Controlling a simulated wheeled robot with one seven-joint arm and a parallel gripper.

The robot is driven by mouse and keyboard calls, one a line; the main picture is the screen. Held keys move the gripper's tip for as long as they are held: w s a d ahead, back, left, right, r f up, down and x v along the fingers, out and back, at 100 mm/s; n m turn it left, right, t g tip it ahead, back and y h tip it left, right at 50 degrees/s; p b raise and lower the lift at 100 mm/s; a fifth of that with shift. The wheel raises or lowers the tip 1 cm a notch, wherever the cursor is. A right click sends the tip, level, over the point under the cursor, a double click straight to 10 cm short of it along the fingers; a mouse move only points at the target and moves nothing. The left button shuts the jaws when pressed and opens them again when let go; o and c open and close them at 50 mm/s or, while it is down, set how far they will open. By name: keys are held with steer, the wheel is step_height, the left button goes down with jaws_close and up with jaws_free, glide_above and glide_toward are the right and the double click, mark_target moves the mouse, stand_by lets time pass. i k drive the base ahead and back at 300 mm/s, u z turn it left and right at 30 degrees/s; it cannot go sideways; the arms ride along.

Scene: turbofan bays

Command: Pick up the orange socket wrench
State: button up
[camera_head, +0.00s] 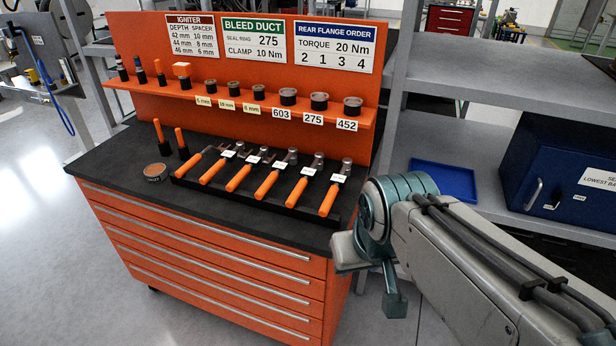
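Several orange-handled wrenches lie side by side in a black tray (190,183) on the dark top of an orange tool cabinet. Their handles point toward the front and their metal heads toward the back. The rightmost wrench (329,199) and its neighbour (297,192) look alike, with small white labels near their heads. I cannot read these labels or tell which one is the socket wrench. My gripper (393,300) is at the end of my arm, right of the cabinet's front right corner, apart from the wrenches. Its fingers are not clear, and I see nothing held.
An orange back panel (150,104) carries a shelf of sockets and spacers, with signs above. Upright orange-handled tools (181,142) and a round tin (155,172) stand left of the tray. Grey shelving (450,140) with a blue tray (442,181) and blue case (560,170) is at right.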

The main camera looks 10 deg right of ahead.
mark_target(309, 175)
steer(key=k, duration=0.65)
steer(key=u, duration=0.45)
steer(key=i, duration=1.55)
steer(key=z, duration=0.7)
